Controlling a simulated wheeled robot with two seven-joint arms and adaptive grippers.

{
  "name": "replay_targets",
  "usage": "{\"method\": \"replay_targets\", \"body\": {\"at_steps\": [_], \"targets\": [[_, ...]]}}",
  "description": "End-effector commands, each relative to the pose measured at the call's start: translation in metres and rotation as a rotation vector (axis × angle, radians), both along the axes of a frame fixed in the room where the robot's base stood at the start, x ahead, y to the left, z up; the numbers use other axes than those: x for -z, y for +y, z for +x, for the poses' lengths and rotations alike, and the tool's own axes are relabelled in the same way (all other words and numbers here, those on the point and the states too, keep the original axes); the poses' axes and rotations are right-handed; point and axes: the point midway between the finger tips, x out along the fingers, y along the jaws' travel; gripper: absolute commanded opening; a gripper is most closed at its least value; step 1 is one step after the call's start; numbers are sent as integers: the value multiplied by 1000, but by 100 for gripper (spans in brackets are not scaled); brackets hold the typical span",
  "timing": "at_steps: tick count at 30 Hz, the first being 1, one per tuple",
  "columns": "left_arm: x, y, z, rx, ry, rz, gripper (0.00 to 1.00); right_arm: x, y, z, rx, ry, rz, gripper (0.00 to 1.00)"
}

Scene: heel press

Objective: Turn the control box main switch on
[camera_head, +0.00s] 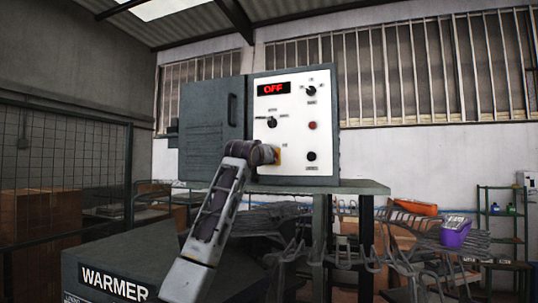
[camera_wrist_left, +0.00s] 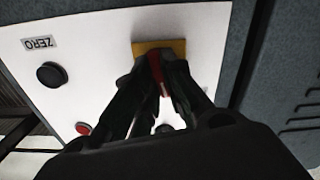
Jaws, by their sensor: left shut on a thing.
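The control box (camera_head: 292,180) has a white front panel, and its display (camera_head: 273,88) reads OFF in red. The main switch is a red handle (camera_wrist_left: 160,75) on a yellow plate (camera_wrist_left: 160,48), low on the panel. In the head view only part of the yellow plate (camera_head: 279,157) shows beside my gripper. My left gripper (camera_head: 271,156) is at the panel. In the left wrist view its dark fingers (camera_wrist_left: 163,80) are shut on the red handle, which they partly hide. My right gripper is not in view.
Two black knobs (camera_head: 310,91) (camera_head: 272,122), a red button (camera_head: 312,125) and a black button (camera_head: 311,156) are on the same panel. A grey door (camera_head: 205,125) with a handle stands left of it. The WARMER unit (camera_head: 115,280) is below my arm.

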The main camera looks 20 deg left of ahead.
Motion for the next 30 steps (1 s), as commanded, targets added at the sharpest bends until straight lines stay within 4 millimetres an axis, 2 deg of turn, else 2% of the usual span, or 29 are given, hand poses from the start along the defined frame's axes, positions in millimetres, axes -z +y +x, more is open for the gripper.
{"method": "replay_targets", "body": {"at_steps": [15, 30], "targets": [[0, 1, 0, -1, -12, 480, 0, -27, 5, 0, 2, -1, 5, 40], [1, 1, 1, -1, -27, 902, 0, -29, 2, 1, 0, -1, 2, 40]]}}
